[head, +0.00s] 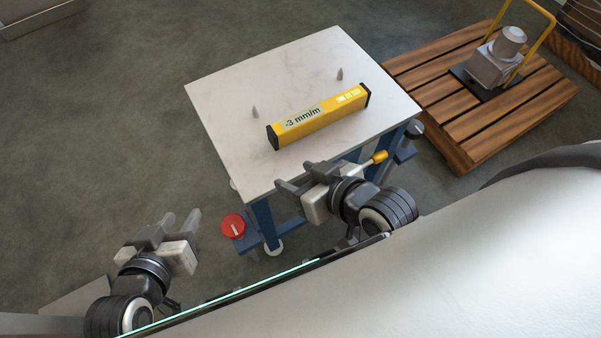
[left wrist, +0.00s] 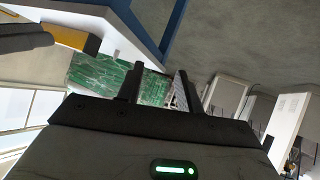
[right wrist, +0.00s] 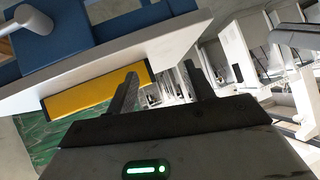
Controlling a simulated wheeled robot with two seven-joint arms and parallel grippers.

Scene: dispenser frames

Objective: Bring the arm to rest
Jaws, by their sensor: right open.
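My left gripper (head: 181,217) hangs over the floor, left of and below the white table. Its two fingers stand apart with nothing between them, as the left wrist view (left wrist: 159,71) also shows. My right gripper (head: 293,175) is at the table's near edge, with its fingers apart and empty; the right wrist view (right wrist: 160,71) shows the gap too. A yellow level (head: 319,117) with black ends lies on the table, apart from both grippers. Its display reads -3 mm/m. A yellow bar also shows in the right wrist view (right wrist: 98,92), beyond the fingers.
The white table (head: 225,100) has two small grey pegs (head: 254,112) on top. A red round knob (head: 233,226) and a yellow-ended handle (head: 379,157) sit at its blue frame, the handle close to my right gripper. A wooden pallet (head: 455,140) bears a grey machine (head: 493,65). Floor at left is clear.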

